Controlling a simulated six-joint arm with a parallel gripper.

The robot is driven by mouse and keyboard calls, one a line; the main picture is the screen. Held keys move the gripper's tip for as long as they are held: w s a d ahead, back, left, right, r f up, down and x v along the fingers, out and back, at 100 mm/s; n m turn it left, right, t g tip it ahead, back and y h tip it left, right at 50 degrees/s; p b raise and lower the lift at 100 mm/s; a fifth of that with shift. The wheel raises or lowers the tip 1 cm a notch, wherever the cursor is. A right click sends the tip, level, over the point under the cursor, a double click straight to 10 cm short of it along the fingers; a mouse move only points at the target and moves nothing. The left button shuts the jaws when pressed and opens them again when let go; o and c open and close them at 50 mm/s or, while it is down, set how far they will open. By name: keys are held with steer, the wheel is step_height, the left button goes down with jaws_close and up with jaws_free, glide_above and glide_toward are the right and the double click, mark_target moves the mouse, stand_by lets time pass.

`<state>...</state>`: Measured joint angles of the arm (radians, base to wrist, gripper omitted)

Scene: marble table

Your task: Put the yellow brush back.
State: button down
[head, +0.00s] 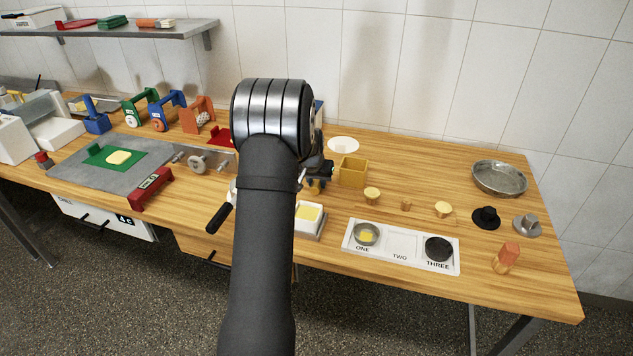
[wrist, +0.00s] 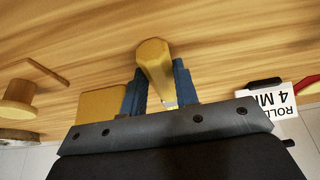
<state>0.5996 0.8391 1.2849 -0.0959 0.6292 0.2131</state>
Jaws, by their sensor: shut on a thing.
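My gripper (wrist: 159,88) is shut on the yellow brush (wrist: 153,58), with a blue finger on each side of its thick yellow handle. In the head view my gripper (head: 316,185) is low over the table, just left of an open yellow box (head: 352,172). The box also shows in the wrist view (wrist: 100,103), beside the left finger and partly hidden by my gripper. The brush is not clearly visible in the head view, and its bristle end cannot be made out. I cannot tell whether the brush touches the table.
A white bowl (head: 343,145) stands behind the box. A white labelled mat (head: 402,246) is in front, and a butter dish (head: 310,221) is near my arm. The table's right back has bare wood left of a metal pan (head: 499,179).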

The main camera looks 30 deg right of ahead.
steer(key=shift+f, duration=0.1)
steer(key=c, duration=1.1)
jaws_free()
steer(key=v, duration=1.7)
steer(key=shift+w+d+r, duration=0.15)
steer(key=shift+w+r, duration=0.15)
